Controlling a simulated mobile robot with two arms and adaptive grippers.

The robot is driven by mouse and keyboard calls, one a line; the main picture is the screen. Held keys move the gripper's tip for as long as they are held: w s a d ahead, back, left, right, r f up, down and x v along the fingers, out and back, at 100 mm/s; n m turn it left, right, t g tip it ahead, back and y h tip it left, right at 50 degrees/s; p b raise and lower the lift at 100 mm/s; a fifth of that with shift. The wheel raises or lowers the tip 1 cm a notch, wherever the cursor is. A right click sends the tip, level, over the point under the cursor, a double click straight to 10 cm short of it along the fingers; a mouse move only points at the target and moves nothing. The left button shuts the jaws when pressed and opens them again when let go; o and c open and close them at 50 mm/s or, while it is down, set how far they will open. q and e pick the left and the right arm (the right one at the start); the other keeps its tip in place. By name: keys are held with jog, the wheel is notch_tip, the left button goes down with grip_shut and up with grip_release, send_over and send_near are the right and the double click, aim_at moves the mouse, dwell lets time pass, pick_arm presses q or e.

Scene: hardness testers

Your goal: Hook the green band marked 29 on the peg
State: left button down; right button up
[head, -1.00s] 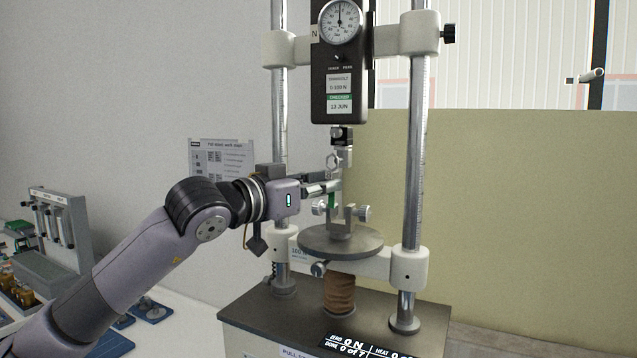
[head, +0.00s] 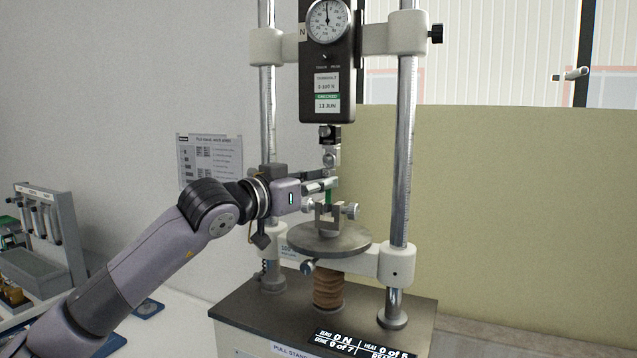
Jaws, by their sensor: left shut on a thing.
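My left gripper (head: 330,184) reaches in from the left between the two columns of the pull stand. It is shut on the green band (head: 329,197), which hangs down from the fingertips as a narrow green strip. The band's mark is too small to read. Below the band is a clamp (head: 345,213) with side screws on the round plate (head: 330,240). Just above the fingers hangs the metal hook piece (head: 330,155) under the force gauge (head: 327,85); it is partly hidden, and I cannot tell whether the band touches it. My right gripper is not in view.
Two steel columns (head: 403,150) flank the work space. The stand's base carries a display (head: 350,343). A rack (head: 45,225) and trays stand at the left, and a printed sheet (head: 210,158) hangs on the wall. A beige panel (head: 520,200) stands behind.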

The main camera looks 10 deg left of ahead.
pick_arm(q)
jog(key=shift+w, duration=0.1)
dwell(0.3)
jog(key=c, duration=1.5)
grip_release()
jog(key=shift+o, duration=0.2)
